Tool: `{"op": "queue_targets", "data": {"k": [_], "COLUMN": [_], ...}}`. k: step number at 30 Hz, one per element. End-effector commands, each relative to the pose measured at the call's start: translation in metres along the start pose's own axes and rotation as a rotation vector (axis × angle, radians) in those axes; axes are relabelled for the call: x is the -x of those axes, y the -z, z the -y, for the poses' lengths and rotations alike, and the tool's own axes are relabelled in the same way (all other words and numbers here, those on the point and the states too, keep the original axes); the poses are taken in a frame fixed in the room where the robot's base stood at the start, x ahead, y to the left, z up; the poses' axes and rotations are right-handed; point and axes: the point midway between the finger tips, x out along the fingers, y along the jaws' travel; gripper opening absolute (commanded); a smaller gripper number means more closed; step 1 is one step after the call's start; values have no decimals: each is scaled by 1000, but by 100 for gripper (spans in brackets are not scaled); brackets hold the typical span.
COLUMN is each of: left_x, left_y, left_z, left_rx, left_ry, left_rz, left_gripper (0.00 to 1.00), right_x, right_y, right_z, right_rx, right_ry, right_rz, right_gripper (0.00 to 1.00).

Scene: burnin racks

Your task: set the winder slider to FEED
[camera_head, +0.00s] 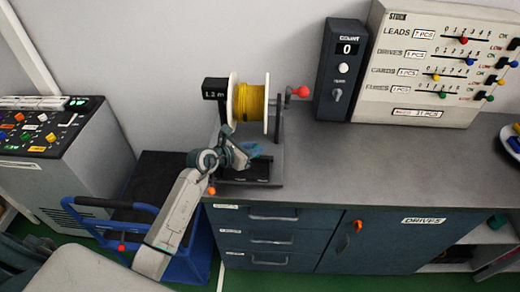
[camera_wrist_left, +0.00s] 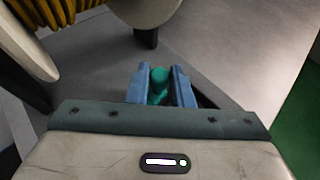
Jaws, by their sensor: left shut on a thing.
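My left gripper (camera_head: 257,150) is low in front of the spool, over the winder's dark base (camera_head: 262,180). In the left wrist view, its blue fingers (camera_wrist_left: 160,80) are shut on a green knob (camera_wrist_left: 158,88), which looks like the winder slider. The spool flange (camera_wrist_left: 20,45) is close at upper left. The slider's markings, including FEED, cannot be read. My right gripper is not in view.
Drawers and a DRIVES cabinet door (camera_head: 375,245) are below. A blue-framed cart (camera_head: 130,215) is left of the bench. The bench right of the winder is clear.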

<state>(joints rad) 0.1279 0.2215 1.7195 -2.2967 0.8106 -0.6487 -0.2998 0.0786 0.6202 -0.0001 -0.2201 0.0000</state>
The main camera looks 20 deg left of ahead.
Motion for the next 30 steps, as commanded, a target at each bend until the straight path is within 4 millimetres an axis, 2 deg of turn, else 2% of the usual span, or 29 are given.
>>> {"op": "queue_targets", "data": {"k": [5,6,9,20,23,30], "left_x": [0,0,0,3,13,59], "left_y": [0,0,0,1,2,4], "left_z": [1,1,1,0,0,0], "left_rx": [2,2,2,0,-2,-6], "left_ry": [1,1,1,0,-1,0], "left_rz": [1,1,1,1,1,-2], "left_gripper": [0,22,42,42,42,42], "right_x": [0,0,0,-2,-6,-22], "right_y": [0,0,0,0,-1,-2], "right_z": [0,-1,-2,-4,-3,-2], "right_rx": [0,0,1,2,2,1], "right_ry": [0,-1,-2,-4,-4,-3], "right_rz": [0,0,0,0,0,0], "right_gripper": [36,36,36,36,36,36]}}
